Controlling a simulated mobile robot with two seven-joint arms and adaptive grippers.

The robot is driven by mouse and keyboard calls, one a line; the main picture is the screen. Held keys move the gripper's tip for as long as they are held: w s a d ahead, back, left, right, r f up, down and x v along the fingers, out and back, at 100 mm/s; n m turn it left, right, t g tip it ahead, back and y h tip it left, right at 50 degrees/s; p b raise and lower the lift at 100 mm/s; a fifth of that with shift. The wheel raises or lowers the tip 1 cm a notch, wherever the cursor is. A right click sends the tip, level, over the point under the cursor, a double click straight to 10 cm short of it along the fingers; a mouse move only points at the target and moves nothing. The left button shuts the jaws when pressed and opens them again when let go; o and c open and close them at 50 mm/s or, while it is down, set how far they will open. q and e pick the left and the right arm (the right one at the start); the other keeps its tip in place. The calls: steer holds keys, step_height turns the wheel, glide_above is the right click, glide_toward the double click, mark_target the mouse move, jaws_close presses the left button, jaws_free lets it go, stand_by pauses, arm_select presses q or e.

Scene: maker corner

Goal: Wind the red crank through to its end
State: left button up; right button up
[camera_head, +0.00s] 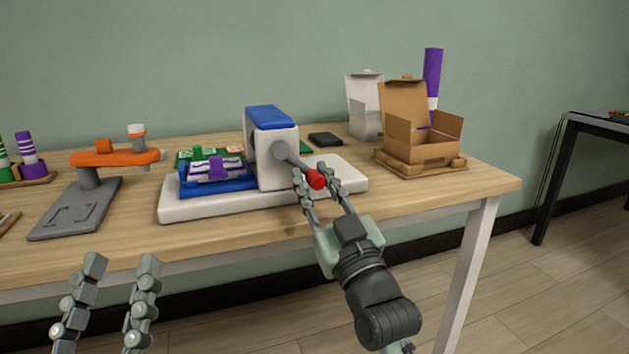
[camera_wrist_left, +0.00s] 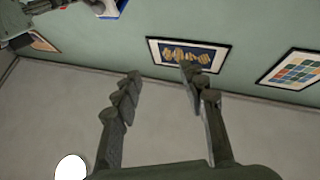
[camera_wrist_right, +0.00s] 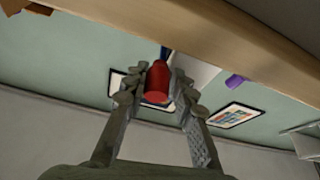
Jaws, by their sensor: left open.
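The red crank knob (camera_head: 316,179) sits at the end of a grey arm on the side of a white press with a blue top (camera_head: 268,120). The crank arm slants down to the right, toward the table's front. My right gripper (camera_head: 311,176) has its fingers on both sides of the knob. In the right wrist view, the red knob (camera_wrist_right: 158,84) fills the gap between the narrowed fingertips, so the gripper looks shut on it. My left gripper (camera_head: 120,262) is open and empty in front of the table, low in the head view.
The press stands on a white base (camera_head: 205,209) with a blue tray (camera_head: 215,186) at its left. An orange-topped stand (camera_head: 115,158) is further left. A cardboard box (camera_head: 425,145) on a wooden pallet, a white box (camera_head: 364,108) and a purple roll (camera_head: 433,70) stand right.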

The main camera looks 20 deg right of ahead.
jaws_close()
steer(key=shift+d+r, duration=0.1)
